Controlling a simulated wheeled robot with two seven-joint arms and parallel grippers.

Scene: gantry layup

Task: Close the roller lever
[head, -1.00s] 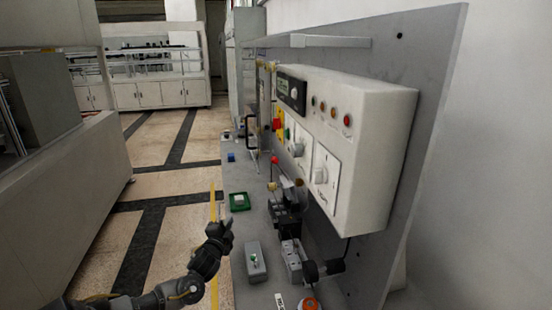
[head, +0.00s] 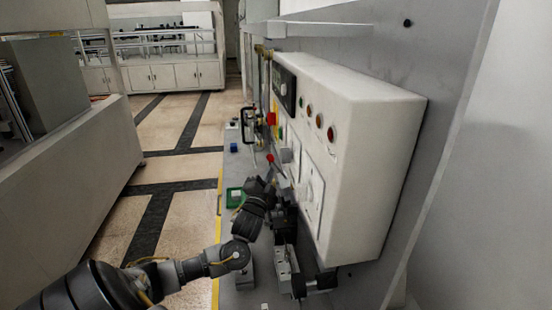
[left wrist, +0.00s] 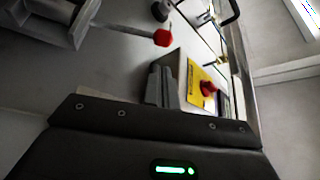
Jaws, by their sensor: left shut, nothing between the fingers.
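A lever with a red knob (head: 270,158) and a thin pale rod stands out from the fixtures below the control box. I take it for the roller lever. It also shows in the left wrist view (left wrist: 162,38), with its rod running left to a grey mechanism. My left gripper (head: 266,181) is shut and empty, just in front of and below the knob in the head view. In the left wrist view the closed fingers (left wrist: 160,86) lie below the knob, with a visible gap. My gripper and forearm hide part of the fixtures behind. My right gripper is not in view.
The white control box (head: 365,160) with knobs and lamps stands close on the right. A red stop button on a yellow plate (left wrist: 194,84) lies just beyond the fingers. A green tray (head: 234,197) sits on the bench. The floor aisle on the left is free.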

